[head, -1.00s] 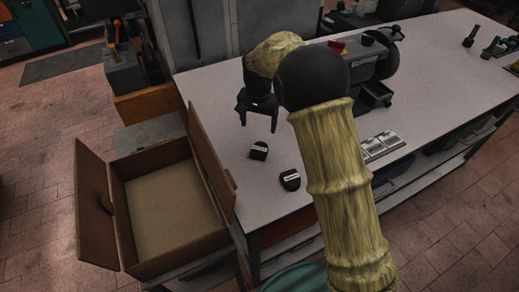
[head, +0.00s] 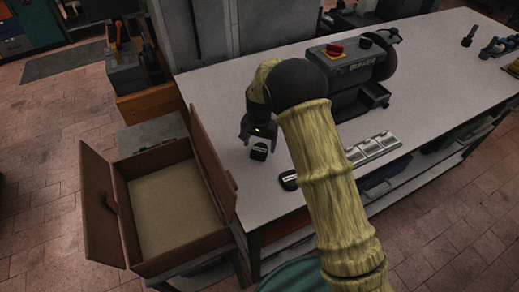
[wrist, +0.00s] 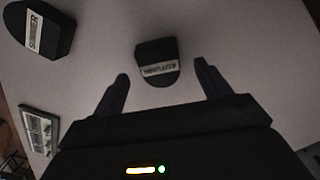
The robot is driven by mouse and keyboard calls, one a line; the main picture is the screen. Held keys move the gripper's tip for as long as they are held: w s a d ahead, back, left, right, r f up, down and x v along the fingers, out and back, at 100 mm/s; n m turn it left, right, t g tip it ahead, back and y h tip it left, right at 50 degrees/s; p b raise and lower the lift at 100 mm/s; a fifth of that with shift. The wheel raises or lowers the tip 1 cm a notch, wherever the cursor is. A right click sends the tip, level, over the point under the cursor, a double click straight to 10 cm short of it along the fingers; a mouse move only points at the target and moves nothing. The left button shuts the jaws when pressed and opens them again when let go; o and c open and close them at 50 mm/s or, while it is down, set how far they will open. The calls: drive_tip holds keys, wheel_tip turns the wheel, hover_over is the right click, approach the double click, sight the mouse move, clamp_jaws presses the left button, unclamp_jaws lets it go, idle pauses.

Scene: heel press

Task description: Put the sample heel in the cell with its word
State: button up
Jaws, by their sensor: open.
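A black heel block (head: 258,154) with a pale word label lies on the bench, just below my gripper (head: 259,143). In the wrist view this heel (wrist: 157,60) lies ahead of and between the two open fingers of my gripper (wrist: 161,72), not clasped; its word is too blurred to read. A second black heel (head: 288,180) with a label lies nearer the front, partly behind my arm. It shows at upper left in the wrist view (wrist: 40,28). A tray with several cells (head: 373,149) lies to the right; its words are not legible.
A grey machine (head: 350,72) with a red knob and a small drawer stands at the bench's back. An open brown box (head: 190,258) stands left of the bench (head: 215,90). Bare bench top lies around the heels.

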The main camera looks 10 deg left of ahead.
sight(260, 149)
drive_tip(key=shift+f, duration=1.2)
drive_tip(key=shift+c, duration=0.5)
drive_tip(key=c, duration=1.1)
wheel_tip(260, 149, up, 10)
drive_tip(key=b, duration=0.2)
drive_tip(key=shift+b, duration=0.3)
